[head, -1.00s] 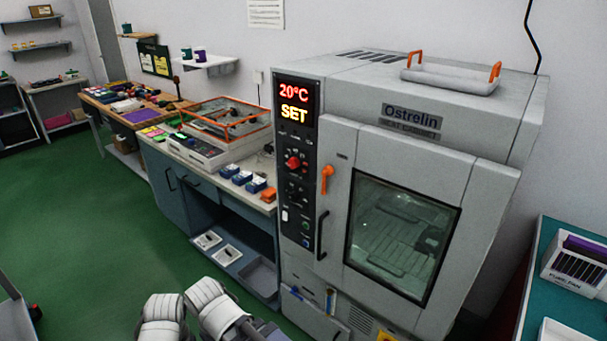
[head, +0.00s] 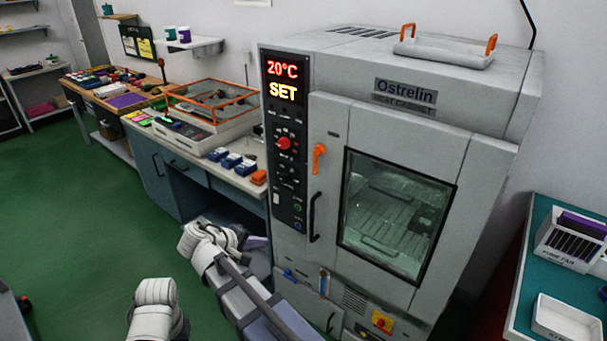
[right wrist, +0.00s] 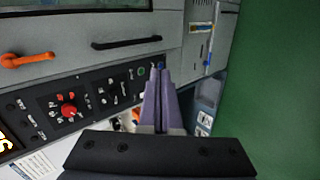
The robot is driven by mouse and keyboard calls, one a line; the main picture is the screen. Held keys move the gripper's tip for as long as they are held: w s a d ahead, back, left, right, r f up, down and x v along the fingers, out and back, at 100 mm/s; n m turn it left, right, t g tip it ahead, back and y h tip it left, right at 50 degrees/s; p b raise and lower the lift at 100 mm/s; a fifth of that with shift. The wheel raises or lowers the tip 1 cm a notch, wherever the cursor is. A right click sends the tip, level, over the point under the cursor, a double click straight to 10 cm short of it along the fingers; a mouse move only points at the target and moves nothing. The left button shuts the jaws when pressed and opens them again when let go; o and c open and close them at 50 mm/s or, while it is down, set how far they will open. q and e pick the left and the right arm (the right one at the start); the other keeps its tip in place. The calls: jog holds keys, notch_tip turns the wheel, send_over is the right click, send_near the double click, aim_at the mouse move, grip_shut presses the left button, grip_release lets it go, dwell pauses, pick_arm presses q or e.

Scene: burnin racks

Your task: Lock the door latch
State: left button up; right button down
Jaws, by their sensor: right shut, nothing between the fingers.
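The door latch (head: 319,158) is an orange lever on the left side of the grey heat cabinet's front, beside the glass-windowed door (head: 397,215). Its arm hangs down from its pivot. In the right wrist view the latch (right wrist: 28,59) shows at the upper left, well apart from my fingers. My right gripper (head: 257,242) is low, left of the cabinet's front. In the right wrist view its purple fingers (right wrist: 157,95) are together and empty. The door looks closed. My left gripper is out of view.
A black bar handle (head: 315,217) is below the latch. The control panel (head: 287,150) with a red knob and "20°C SET" display is to its left. A workbench (head: 190,150) runs left, and a teal-topped table (head: 525,285) stands right. Green floor is clear at left.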

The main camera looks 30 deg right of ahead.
jog(key=w+d+r+n+t+h+b, duration=0.1)
jog(key=w+d+r+t+h, duration=0.1)
jog(key=w+d+r+h, duration=0.5)
notch_tip(320, 180, up, 5)
jog(key=w+d, duration=0.1)
jog(key=w, duration=0.2)
jog(key=shift+t, duration=0.4)
jog(key=shift+s, duration=0.1)
jog(key=d, duration=1.1)
jog(key=shift+d, duration=0.35)
